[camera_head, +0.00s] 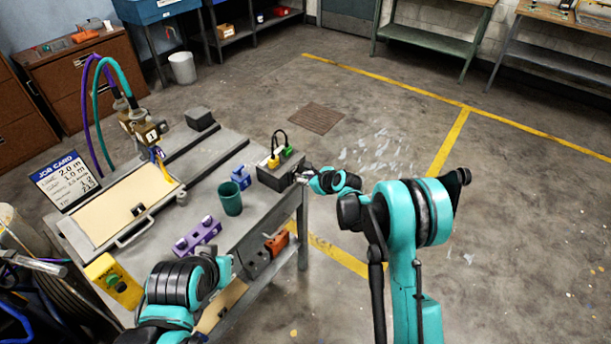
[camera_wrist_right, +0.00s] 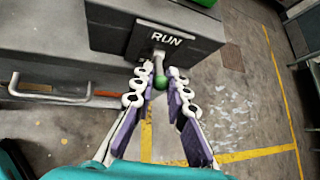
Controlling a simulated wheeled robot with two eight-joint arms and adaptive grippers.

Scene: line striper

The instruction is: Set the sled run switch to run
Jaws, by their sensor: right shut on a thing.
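The sled run switch is a short metal lever with a green ball knob (camera_wrist_right: 161,82). In the right wrist view it sticks out from a plate marked RUN (camera_wrist_right: 166,39) on the face of a dark control box. The control box (camera_head: 271,179) also shows in the head view, at the cart's right corner. My right gripper (camera_head: 303,174) is at the box's right side. In the right wrist view its two purple-padded fingers (camera_wrist_right: 160,84) are shut on the lever at the knob.
The cart top (camera_head: 232,150) holds a green cup (camera_head: 230,198), a blue block (camera_head: 241,177), a purple bracket (camera_head: 198,235) and a cream panel (camera_head: 125,207). A job card (camera_head: 64,180) stands at its left. A yellow box (camera_head: 113,281) is near its front. The floor to the right is open.

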